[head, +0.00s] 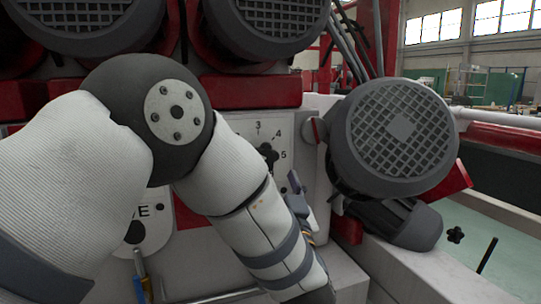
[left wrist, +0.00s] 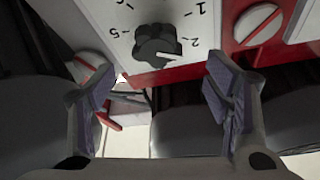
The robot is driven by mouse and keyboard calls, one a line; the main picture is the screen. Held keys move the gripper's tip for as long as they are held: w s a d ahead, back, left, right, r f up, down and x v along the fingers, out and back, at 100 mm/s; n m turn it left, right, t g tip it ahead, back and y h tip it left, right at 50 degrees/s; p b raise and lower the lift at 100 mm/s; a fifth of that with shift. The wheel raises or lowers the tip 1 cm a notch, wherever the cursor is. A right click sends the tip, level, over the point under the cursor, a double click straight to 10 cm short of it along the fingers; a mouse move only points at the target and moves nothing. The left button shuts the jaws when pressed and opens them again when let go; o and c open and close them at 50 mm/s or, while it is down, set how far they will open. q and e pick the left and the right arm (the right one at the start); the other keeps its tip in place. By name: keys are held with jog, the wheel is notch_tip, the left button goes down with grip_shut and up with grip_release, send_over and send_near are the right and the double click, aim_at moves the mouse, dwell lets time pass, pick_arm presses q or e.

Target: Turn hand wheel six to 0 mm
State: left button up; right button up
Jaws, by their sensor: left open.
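In the left wrist view a black lobed hand wheel (left wrist: 158,45) sits on a white numbered dial plate (left wrist: 108,18), seen upside down. A white line on the wheel points close to the 2; a 1 and a 5 also show. My left gripper (left wrist: 152,88) is open and empty, its fingers on either side of the view and apart from the wheel. In the head view a black hand wheel (head: 268,154) shows on a white dial with 3, 4 and 5. My left forearm hides part of that dial. I see no number six label. My right gripper is not in view.
A large grey motor (head: 397,135) with a grille juts out right of the dial in the head view. More motors (head: 275,18) hang above. A round slotted knob (left wrist: 258,24) on red lies beside the plate in the wrist view.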

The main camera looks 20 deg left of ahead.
aim_at(266, 157)
pick_arm(q)
jog(key=x, duration=0.7)
jog(key=shift+w+f, duration=0.15)
jog(key=shift+c, duration=0.5)
jog(key=c, duration=1)
